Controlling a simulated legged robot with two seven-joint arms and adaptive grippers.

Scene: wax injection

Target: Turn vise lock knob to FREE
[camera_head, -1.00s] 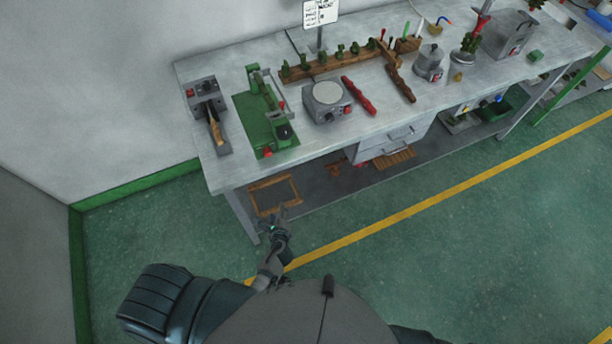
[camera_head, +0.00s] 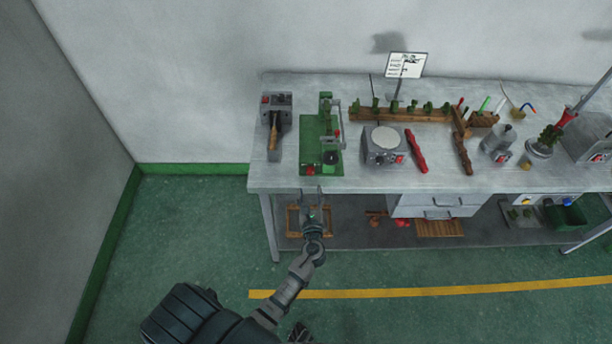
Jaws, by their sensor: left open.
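A green vise-like fixture (camera_head: 309,150) stands on the left part of the workbench, with an upright column at its back. It has a red knob (camera_head: 310,169) at its front left corner and a dark round knob (camera_head: 331,157) to the right; I cannot tell which is the lock knob or read any FREE mark. My left gripper (camera_head: 312,191) is open and empty, at the bench's front edge just below the red knob in the picture. It appears apart from the fixture.
A grey unit with a wooden handle (camera_head: 273,137) stands left of the fixture. A grey hot plate (camera_head: 383,157) and a red tool (camera_head: 416,151) lie to the right. The workbench (camera_head: 358,184) has a lower shelf and drawers. Green floor is clear in front.

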